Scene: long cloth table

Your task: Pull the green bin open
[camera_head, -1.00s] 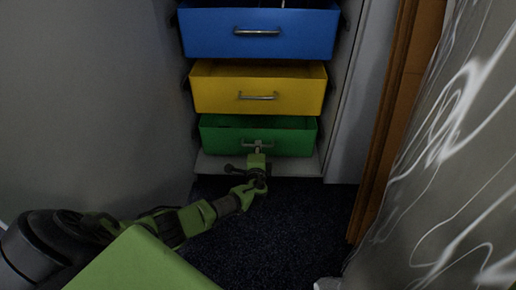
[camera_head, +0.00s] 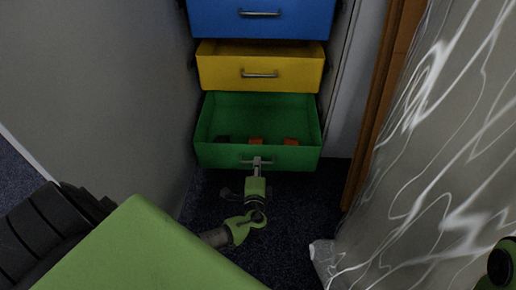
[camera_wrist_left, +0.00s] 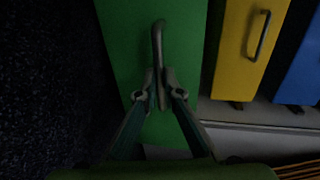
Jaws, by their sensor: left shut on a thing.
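The green bin (camera_head: 222,155) is the lowest drawer in the head view. It is pulled out, and its open inside shows with a few small reddish and dark items at the back. My left gripper (camera_head: 257,162) is at the middle of its front, shut on the bin's handle. In the left wrist view, the green front (camera_wrist_left: 120,40) fills the middle, and the fingers (camera_wrist_left: 161,92) close around the grey bar handle (camera_wrist_left: 157,45). The fingers hide part of the handle. A small part of my right arm may show at the right edge; its gripper is not seen.
The yellow bin (camera_head: 225,72) and the blue bin (camera_head: 220,20) are above the green one, also pulled out somewhat. A grey wall (camera_head: 110,80) is on the left. A patterned cloth (camera_head: 420,170) hangs on the right. Dark carpet (camera_head: 295,210) lies in front.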

